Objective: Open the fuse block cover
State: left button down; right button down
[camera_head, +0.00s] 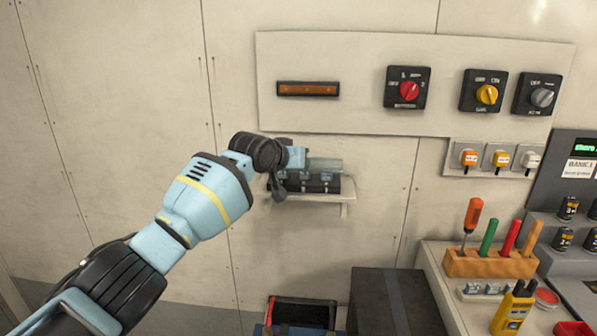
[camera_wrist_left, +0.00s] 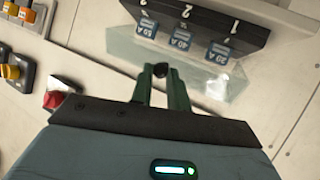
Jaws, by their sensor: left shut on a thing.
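The fuse block (camera_head: 300,187) is a black block on a small pale wall shelf in the head view. In the left wrist view the black fuse block (camera_wrist_left: 205,18) shows at the top with blue fuses and white numbers. Its clear cover (camera_head: 326,164) runs along the block's top and appears tilted up from the fuses; it also shows in the left wrist view (camera_wrist_left: 219,88). My left gripper (camera_head: 297,158) is at the cover. In the left wrist view its green fingers (camera_wrist_left: 161,78) are shut on a small black knob (camera_wrist_left: 160,70) at the cover's edge. My right gripper is out of view.
A wall panel (camera_head: 340,119) with rotary switches is above and right of the block. A tool holder (camera_head: 490,265) with several handles stands on a bench at the lower right. A dark box (camera_head: 385,300) stands below. The wall left of the block is bare.

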pick_arm(q)
jog(key=shift+w+r+g+b, duration=0.25)
jog(key=shift+r+g+b, duration=0.2)
jog(key=shift+g, duration=0.15)
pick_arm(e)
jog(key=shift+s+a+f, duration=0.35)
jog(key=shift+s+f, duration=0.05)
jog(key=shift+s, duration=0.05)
pick_arm(q)
jog(key=shift+r, duration=0.1)
